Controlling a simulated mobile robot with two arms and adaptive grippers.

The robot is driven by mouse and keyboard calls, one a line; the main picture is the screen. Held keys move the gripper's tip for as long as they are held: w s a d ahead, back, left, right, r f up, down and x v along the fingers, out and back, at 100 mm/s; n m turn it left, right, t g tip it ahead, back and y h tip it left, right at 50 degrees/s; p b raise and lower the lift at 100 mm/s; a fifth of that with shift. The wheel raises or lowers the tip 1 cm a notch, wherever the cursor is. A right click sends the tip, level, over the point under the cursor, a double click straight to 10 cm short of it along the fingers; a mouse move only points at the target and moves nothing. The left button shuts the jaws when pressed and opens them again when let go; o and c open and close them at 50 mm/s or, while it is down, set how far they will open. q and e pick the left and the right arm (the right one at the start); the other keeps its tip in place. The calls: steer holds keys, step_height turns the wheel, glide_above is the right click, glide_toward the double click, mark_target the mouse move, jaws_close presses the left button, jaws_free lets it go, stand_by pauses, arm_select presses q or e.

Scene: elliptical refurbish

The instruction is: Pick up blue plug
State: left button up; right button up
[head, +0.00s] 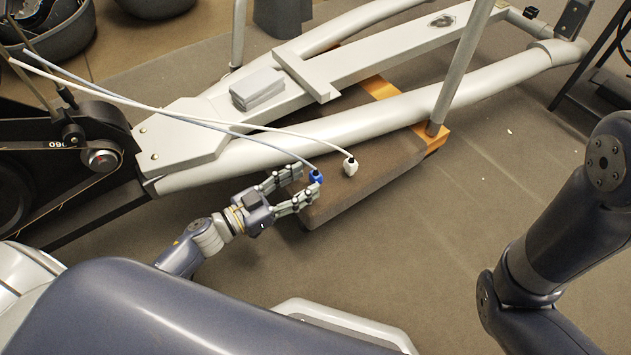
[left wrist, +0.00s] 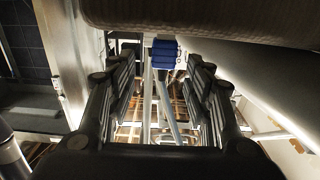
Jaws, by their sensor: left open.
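The blue plug (head: 316,176) hangs at the end of a cable, beside the brown padded block. My left gripper (head: 306,183) is open, with its two fingers reaching toward the plug; in the head view the plug shows at the fingertips. In the left wrist view the blue plug (left wrist: 165,53) is ahead, near the centre and beyond the gap between the fingers (left wrist: 163,80). I cannot tell whether a finger touches it. My right arm shows at the right of the head view, but its gripper is out of the picture.
A white plug (head: 350,166) on a white cable lies over the brown padded block (head: 345,195). The grey frame of the elliptical machine (head: 300,137) runs behind it. A small grey box (head: 257,88) lies on the frame. Carpet floor (head: 480,200) is open to the right.

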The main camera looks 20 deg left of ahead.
mark_target(314, 175)
arm_select(q)
steer(key=b+x, duration=0.3)
steer(key=x, duration=0.1)
steer(key=shift+w, duration=0.4)
steer(key=shift+d, duration=0.1)
jaws_close()
